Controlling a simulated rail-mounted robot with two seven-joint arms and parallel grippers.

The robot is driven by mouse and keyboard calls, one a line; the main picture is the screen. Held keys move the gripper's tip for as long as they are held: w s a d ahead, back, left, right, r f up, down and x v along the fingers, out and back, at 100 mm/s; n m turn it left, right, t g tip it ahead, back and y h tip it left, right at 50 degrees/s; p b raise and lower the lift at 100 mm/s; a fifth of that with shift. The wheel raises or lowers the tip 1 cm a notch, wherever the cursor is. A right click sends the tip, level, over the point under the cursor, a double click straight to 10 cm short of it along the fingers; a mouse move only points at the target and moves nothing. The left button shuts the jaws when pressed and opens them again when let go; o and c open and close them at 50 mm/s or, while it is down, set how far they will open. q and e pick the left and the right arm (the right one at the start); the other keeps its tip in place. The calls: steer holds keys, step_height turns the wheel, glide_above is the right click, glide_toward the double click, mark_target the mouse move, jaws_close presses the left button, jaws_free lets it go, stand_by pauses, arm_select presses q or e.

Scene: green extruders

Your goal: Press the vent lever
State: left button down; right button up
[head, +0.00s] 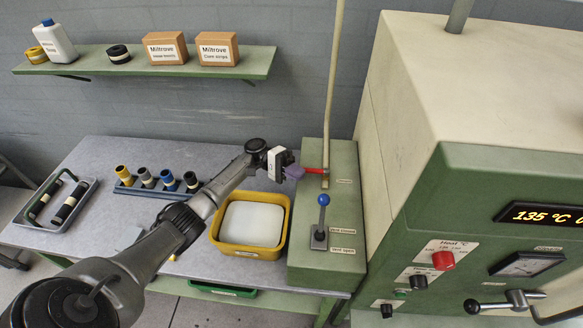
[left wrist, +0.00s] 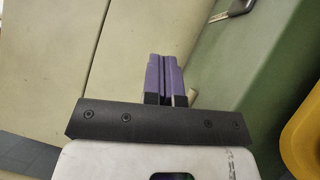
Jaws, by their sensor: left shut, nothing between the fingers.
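The vent lever (head: 322,215) has a blue ball on a short grey stem. It stands upright on the green cabinet (head: 318,273), beside labels that seem to read vent closed and vent open. My left gripper (head: 294,172) is shut and empty, with purple fingers. In the head view it appears above and left of the blue ball, apart from it, by the left end of a red handle (head: 314,170). I cannot tell if it touches that handle. In the left wrist view the purple fingers (left wrist: 165,75) are together with nothing between them. My right gripper is not in view.
A yellow tub (head: 249,251) with a white block stands left of the cabinet. A thin pipe (head: 333,90) rises behind the lever. The large extruder housing (head: 450,80) closes off the right. A rack of several capped pieces (head: 160,186) sits on the grey table (head: 110,220).

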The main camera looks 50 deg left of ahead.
mark_target(322, 216)
arm_select(q)
steer(key=p+x, duration=0.1)
steer(key=x, duration=0.4)
steer(key=shift+r, duration=0.15)
steer(key=d+p, duration=0.1)
steer(key=s+d+p, duration=0.1)
steer(key=shift+s+d+r, duration=0.25)
steer(key=shift+r, duration=0.05)
steer(key=shift+s+d+r, duration=0.1)
steer(key=shift+s+d, duration=0.25)
steer(key=shift+d, duration=0.15)
steer(key=shift+d, duration=0.1)
